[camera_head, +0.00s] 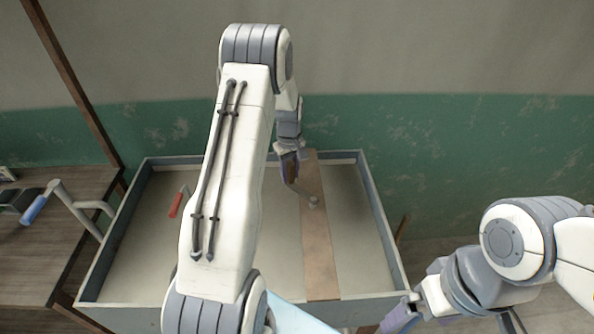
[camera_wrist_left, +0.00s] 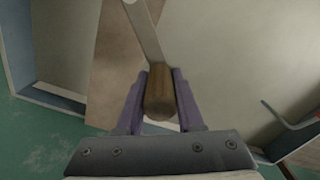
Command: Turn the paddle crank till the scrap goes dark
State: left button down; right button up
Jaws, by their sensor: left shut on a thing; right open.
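The crank (camera_head: 305,196) sits on a brown board (camera_head: 318,255) that spans a grey-walled tub (camera_head: 95,265). My left gripper (camera_head: 289,168) is at the crank's far end. In the left wrist view, my left gripper (camera_wrist_left: 160,100) is shut on the crank's wooden handle (camera_wrist_left: 159,90), and the pale metal crank arm (camera_wrist_left: 143,28) runs away from it. The pale beige material (camera_head: 350,215) in the tub looks even and light on both sides of the board. Any paddle below the board is hidden. My right gripper (camera_head: 458,318) is open and empty beyond the tub's near right corner.
A short red-handled tool (camera_head: 178,203) is at the tub's left side. A green and grey wall (camera_head: 450,150) is behind. My left arm hides the tub's middle left.

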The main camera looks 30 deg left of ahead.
pick_arm(q)
jog(key=s+d+n, duration=0.1)
jog(key=s+n, duration=0.6)
jog(key=shift+d+n, duration=0.25)
jog(key=shift+n, duration=0.15)
pick_arm(e)
jog(key=shift+s+f, duration=0.2)
jog(key=shift+s, duration=0.3)
pick_arm(q)
jog(key=shift+s, duration=0.2)
jog(key=c, duration=0.5)
grip_release()
jog(key=shift+c, duration=0.2)
notch_tip(320, 180, up, 10)
jog(key=b, duration=0.2)
jog(key=shift+r, duration=0.25)
pick_arm(e)
jog(key=shift+f, duration=0.8)
